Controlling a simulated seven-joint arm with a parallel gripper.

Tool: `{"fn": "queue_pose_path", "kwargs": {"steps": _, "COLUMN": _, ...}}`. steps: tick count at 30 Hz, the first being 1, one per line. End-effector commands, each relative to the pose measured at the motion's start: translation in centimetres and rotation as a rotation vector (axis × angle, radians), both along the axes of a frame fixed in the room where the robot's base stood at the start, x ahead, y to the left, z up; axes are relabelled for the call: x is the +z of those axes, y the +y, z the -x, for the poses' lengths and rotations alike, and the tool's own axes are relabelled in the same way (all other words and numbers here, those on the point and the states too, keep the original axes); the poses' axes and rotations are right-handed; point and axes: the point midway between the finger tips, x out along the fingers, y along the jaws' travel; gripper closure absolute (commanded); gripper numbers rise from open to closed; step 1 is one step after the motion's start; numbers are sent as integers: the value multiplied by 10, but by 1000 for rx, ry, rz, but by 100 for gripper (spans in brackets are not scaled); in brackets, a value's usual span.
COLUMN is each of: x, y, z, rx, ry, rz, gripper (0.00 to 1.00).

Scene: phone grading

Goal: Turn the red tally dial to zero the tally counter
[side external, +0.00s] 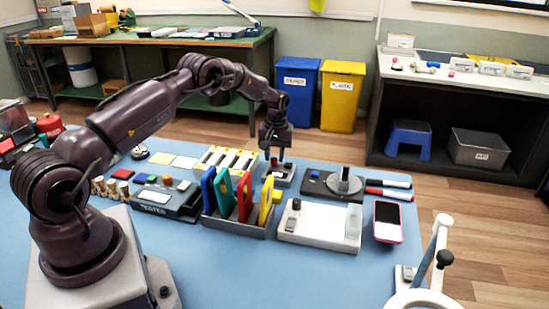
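The tally counter (286,176) is a small light-grey box with a dark window on the blue work mat, behind the coloured folders. Its red tally dial (274,162) shows as a small red spot at the top, partly hidden by my gripper. My gripper (275,157) points down right over the counter. Its fingertips stand apart at the height of the dial, seemingly one on each side. The view is too small to tell whether they touch or grip it.
A rack of coloured folders (238,226) stands in front of the counter. The tester (163,199) is to the left. A black base with a grey disc (344,183), markers (389,188) and a phone (388,221) lie to the right.

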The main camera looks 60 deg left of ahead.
Motion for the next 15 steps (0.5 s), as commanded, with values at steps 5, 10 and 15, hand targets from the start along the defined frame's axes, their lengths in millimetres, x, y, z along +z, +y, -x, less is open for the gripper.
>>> {"fn": "queue_pose_path", "kwargs": {"steps": 5, "x": -12, "y": 0, "z": 0, "rx": 0, "ry": -1, "rz": 0, "gripper": 69}}
{"fn": "queue_pose_path", "kwargs": {"steps": 10, "x": -13, "y": 0, "z": 0, "rx": 0, "ry": -1, "rz": 0, "gripper": 69}}
{"fn": "queue_pose_path", "kwargs": {"steps": 15, "x": -13, "y": 0, "z": 0, "rx": 0, "ry": -1, "rz": 0, "gripper": 83}}
